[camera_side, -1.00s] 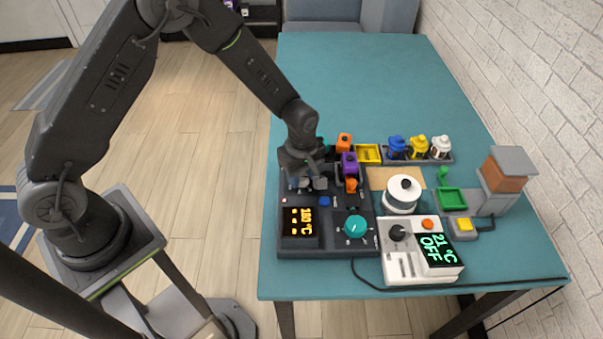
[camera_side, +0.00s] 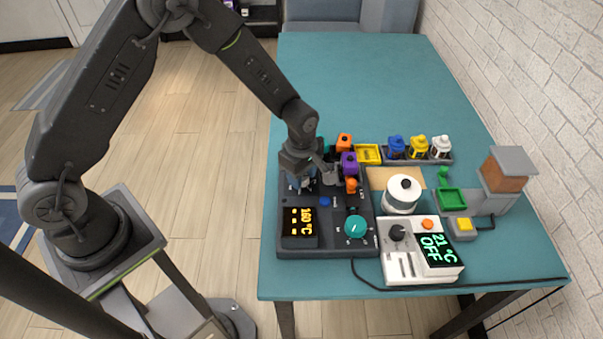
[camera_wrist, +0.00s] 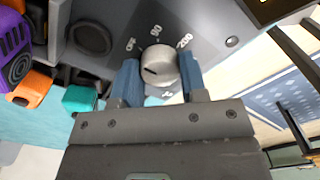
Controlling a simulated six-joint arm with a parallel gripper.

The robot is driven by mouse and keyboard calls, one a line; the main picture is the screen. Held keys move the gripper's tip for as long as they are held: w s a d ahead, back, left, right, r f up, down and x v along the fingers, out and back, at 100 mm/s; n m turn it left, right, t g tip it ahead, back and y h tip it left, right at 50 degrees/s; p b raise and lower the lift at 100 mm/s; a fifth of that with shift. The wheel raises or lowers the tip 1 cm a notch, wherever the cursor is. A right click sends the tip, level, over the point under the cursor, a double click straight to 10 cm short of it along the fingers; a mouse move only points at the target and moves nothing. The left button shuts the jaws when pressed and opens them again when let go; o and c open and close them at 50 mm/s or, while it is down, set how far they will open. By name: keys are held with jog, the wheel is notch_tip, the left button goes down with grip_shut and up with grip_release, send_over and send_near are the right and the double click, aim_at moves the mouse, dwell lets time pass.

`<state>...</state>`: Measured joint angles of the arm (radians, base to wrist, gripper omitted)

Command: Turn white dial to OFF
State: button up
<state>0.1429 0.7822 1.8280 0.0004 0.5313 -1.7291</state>
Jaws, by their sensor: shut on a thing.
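The white dial (camera_wrist: 160,65) sits on the dark panel, between the two blue fingertips of my gripper (camera_wrist: 159,78) in the wrist view. My gripper is shut on it, one finger on each side. OFF is printed to the upper left of the dial, with further markings above it and to its upper right. A short dark mark shows on the dial's face; I cannot tell for sure which label it points to. In the side view my gripper (camera_side: 308,180) is down on the dark control panel (camera_side: 287,215) and mostly hides the dial.
The panel also bears an orange-lit display (camera_side: 300,222), a teal dial (camera_side: 355,228) and a blue button (camera_side: 325,201). Orange (camera_side: 344,142) and purple (camera_side: 348,162) pieces stand close to my gripper. A white device (camera_side: 420,250) and round white pot (camera_side: 403,195) are to the right.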

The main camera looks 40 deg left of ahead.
jog(key=o, duration=0.9)
jog(key=shift+r, duration=6.9)
